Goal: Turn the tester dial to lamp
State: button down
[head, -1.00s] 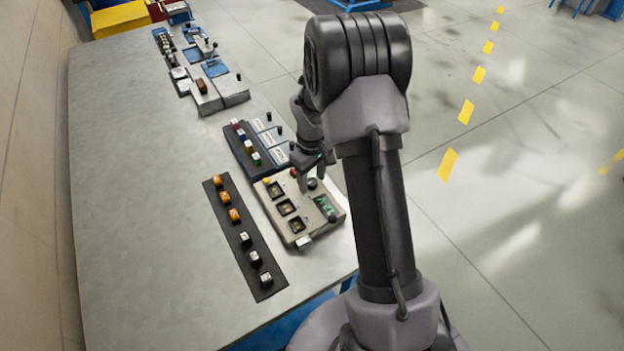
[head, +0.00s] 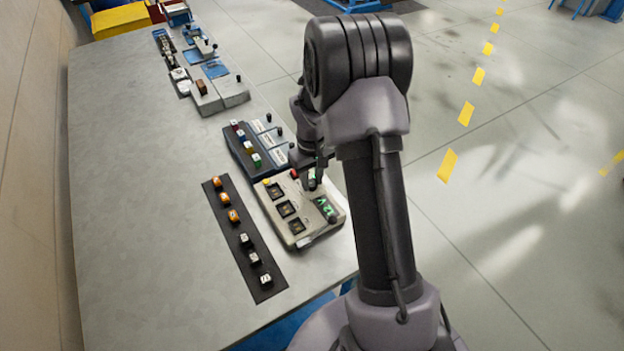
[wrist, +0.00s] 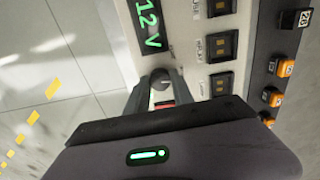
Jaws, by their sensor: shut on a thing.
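The tester (head: 297,228) is a beige box near the table's right edge, with three dark square windows. Its green display (wrist: 149,22) reads 12 V in the wrist view and also shows in the head view (head: 325,208). The tester dial (wrist: 160,77) is a small grey round knob below the display, between my fingertips. My gripper (wrist: 158,82) is shut on the dial from both sides. In the head view my gripper (head: 316,178) covers most of the dial. Which way the dial points is too small to tell. A red button (wrist: 164,104) shows just beneath the fingers.
A black strip (head: 238,232) with orange and white-topped blocks lies left of the tester. A dark unit (head: 243,152) with coloured caps and small levers stands behind it. More devices (head: 220,95) stand farther back. The table's left half (head: 140,200) is clear.

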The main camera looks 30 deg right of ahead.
aim_at(311, 183)
jog(key=m, duration=0.3)
jog(key=shift+m+b, duration=0.7)
jog(key=shift+m, duration=1.4)
jog(key=c, duration=1.1)
grip_release()
notch_tip(311, 183, up, 17)
jog(key=p, duration=0.5)
jog(key=shift+a+r, duration=0.15)
jog(key=shift+r, duration=0.05)
